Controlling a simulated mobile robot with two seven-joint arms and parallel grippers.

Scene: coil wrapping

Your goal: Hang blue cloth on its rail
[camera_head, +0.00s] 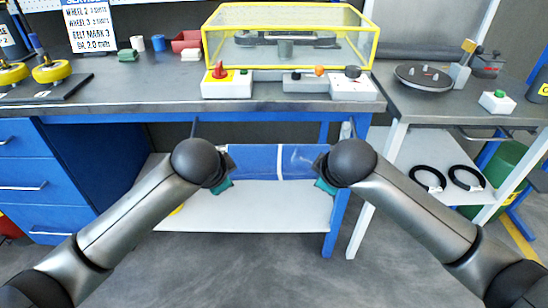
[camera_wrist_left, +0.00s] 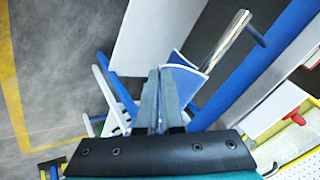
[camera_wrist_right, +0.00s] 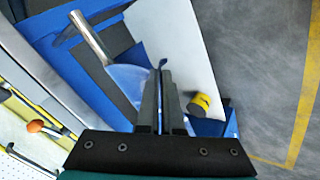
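The blue cloth (camera_head: 252,160), with a white stripe down its middle, is stretched between my two grippers below the bench's front edge. My left gripper (camera_wrist_left: 160,78) is shut on one end of it, and my right gripper (camera_wrist_right: 160,72) is shut on the other. In the head view my wrists hide most of both grippers. The metal rail shows as a bare shiny end in the left wrist view (camera_wrist_left: 229,38) and the right wrist view (camera_wrist_right: 90,38). The cloth meets or covers the rail between these ends. I cannot tell whether it rests on it.
A white lower shelf (camera_head: 250,205) lies below the cloth. Blue drawers (camera_head: 28,175) stand left. A yellow-framed clear case (camera_head: 290,38) and control boxes stand on the workbench (camera_head: 130,92). Black rings (camera_head: 428,178) lie on the right stand's shelf. A yellow-and-black roll (camera_wrist_right: 200,104) shows in the right wrist view.

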